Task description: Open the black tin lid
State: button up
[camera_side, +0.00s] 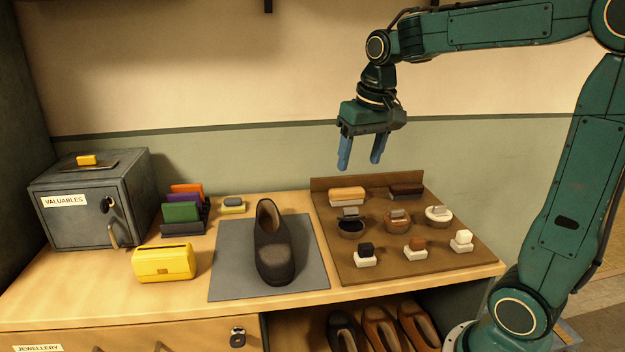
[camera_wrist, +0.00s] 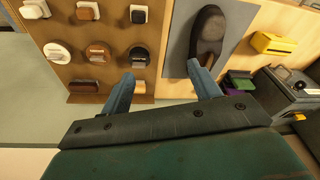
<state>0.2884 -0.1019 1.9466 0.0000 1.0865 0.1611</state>
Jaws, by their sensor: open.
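The black tin (camera_side: 351,230) is round and stands at the left of a row of three tins on the brown board. My gripper (camera_side: 360,163) is open and empty, pointing down high above the back of the board, apart from everything. Its blue fingers also show in the wrist view (camera_wrist: 160,72).
A brown tin (camera_side: 397,226) and a white tin (camera_side: 438,220) stand to the right. Two brushes (camera_side: 347,196) (camera_side: 406,190) lie behind, small applicators (camera_side: 415,250) in front. A dark shoe (camera_side: 272,245) is on the grey mat (camera_side: 232,270). A grey safe (camera_side: 80,215) stands far left.

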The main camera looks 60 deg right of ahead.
jog(key=shift+n+t, duration=0.4)
jog(key=shift+n, duration=0.3)
jog(key=shift+s+a+r, duration=0.15)
jog(key=shift+s+a, duration=0.75)
jog(key=shift+s, duration=0.1)
jog(key=shift+s+a+r, duration=0.1)
jog(key=shift+s+a, duration=0.8)
jog(key=shift+s, duration=0.1)
jog(key=m+h, duration=0.3)
jog(key=m, duration=0.2)
send_over(351, 211)
jog(key=s+a, duration=0.4)
notch_tip(351, 211, down, 8)
jog(key=shift+w+d+r, duration=0.15)
jog(key=shift+d+r, duration=0.05)
jog(key=shift+f, duration=0.15)
jog(key=shift+a+x, duration=0.1)
jog(key=shift+x, duration=3.25)
jog(key=shift+a+x, duration=0.15)
jog(key=shift+x, duration=3.2)
jog(key=shift+f, duration=0.1)
